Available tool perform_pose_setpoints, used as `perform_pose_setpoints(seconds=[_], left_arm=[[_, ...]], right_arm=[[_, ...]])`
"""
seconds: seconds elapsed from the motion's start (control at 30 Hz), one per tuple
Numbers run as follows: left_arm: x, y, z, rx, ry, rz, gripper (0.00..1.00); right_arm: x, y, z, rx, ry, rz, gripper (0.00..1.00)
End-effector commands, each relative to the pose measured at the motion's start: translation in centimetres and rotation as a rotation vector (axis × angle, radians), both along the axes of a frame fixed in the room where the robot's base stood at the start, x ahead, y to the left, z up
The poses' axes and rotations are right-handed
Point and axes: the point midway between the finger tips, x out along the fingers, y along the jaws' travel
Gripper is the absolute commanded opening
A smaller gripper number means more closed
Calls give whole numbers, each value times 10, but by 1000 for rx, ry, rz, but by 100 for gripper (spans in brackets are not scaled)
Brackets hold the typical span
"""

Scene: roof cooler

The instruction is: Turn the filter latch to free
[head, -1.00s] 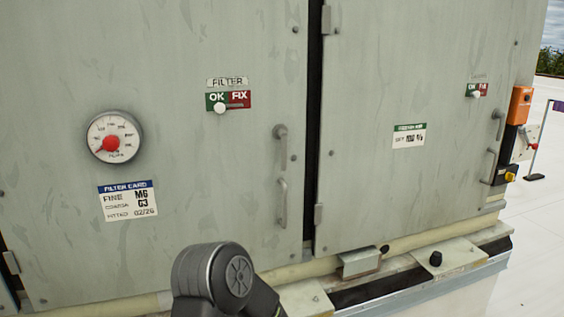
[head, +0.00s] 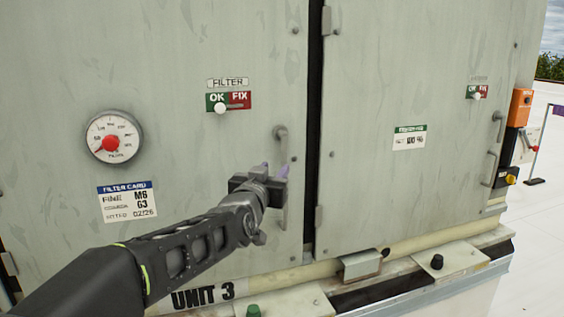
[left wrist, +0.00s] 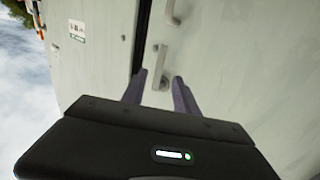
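The filter door has two grey handles one above the other near its right edge. The upper handle (head: 280,136), with a round pivot at its top, hangs straight down. The lower handle (head: 284,212) is partly hidden behind my left gripper. My left gripper (head: 275,170) is in front of these handles, its two purple fingertips apart and toward the door. In the left wrist view, the open fingers (left wrist: 158,92) point at the upper handle (left wrist: 159,66), which shows between and beyond them. The lower handle (left wrist: 174,12) is farther up that picture. The gripper looks empty. My right gripper is not in view.
A FILTER OK/FIX slider (head: 229,103), a gauge (head: 114,137) and a filter card (head: 127,201) are on the same door. A dark seam (head: 314,110) separates it from the right door. A ledge with a bracket (head: 361,264) projects below.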

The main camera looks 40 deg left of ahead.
Motion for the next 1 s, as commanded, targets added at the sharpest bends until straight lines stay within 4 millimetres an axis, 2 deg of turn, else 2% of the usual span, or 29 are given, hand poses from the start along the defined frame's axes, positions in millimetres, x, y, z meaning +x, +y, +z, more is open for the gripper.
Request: perform_pose_setpoints(seconds=[0.23, 0.63, 1.0], left_arm=[[14, 5, 1, -3, 1, -1, 36], [67, 26, 1, -3, 2, -1, 36], [73, 28, -1, -2, 0, -1, 36]], right_arm=[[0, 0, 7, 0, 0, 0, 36], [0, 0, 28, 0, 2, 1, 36], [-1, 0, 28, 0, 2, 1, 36]])
